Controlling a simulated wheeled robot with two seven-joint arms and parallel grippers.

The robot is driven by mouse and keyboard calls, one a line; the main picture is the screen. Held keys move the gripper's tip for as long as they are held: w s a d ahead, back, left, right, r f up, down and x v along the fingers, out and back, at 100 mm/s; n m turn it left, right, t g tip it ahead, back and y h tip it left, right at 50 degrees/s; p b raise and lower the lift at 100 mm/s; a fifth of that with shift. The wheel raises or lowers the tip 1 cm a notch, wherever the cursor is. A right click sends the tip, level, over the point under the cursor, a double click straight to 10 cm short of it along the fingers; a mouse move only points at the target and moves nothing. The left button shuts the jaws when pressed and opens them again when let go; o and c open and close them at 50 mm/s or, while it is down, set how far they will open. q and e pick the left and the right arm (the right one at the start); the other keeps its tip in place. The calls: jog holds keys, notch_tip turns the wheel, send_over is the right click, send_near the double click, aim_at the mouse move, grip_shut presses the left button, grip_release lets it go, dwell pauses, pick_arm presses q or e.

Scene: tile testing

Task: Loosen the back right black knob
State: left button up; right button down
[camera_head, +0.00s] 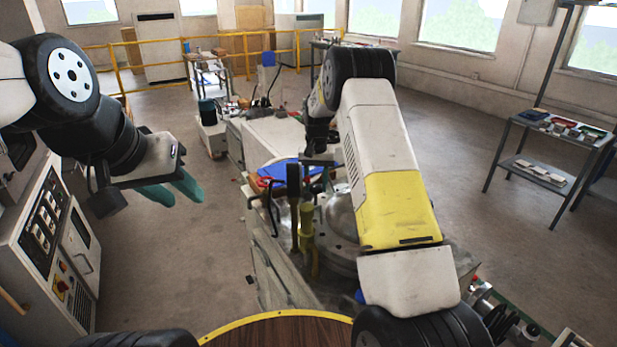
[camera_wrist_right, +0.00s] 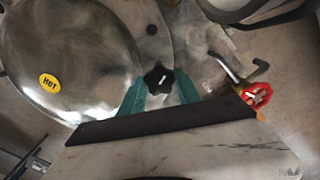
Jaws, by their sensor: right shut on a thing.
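In the right wrist view a black star-shaped knob (camera_wrist_right: 158,79) with a pale mark on top sits on the metal plate beside a round dome. My right gripper (camera_wrist_right: 161,92) has its teal fingers on either side of the knob and is shut on it. In the head view my right arm hides this knob, and the right fingertips cannot be made out. My left gripper (camera_head: 172,191) hangs over bare floor at the left, away from the machine. Its two teal fingers are apart with nothing between them.
A shiny metal dome (camera_wrist_right: 85,55) with a yellow HOT sticker (camera_wrist_right: 49,83) lies left of the knob. A control cabinet (camera_head: 50,240) stands at the left, and a shelf (camera_head: 555,130) at the right.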

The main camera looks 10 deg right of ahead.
jog(key=n, duration=0.6)
jog(key=shift+n, duration=0.3)
dwell(0.4)
jog(key=c, duration=0.9)
grip_release()
jog(key=shift+o, duration=0.2)
jog(key=shift+r, duration=3.95)
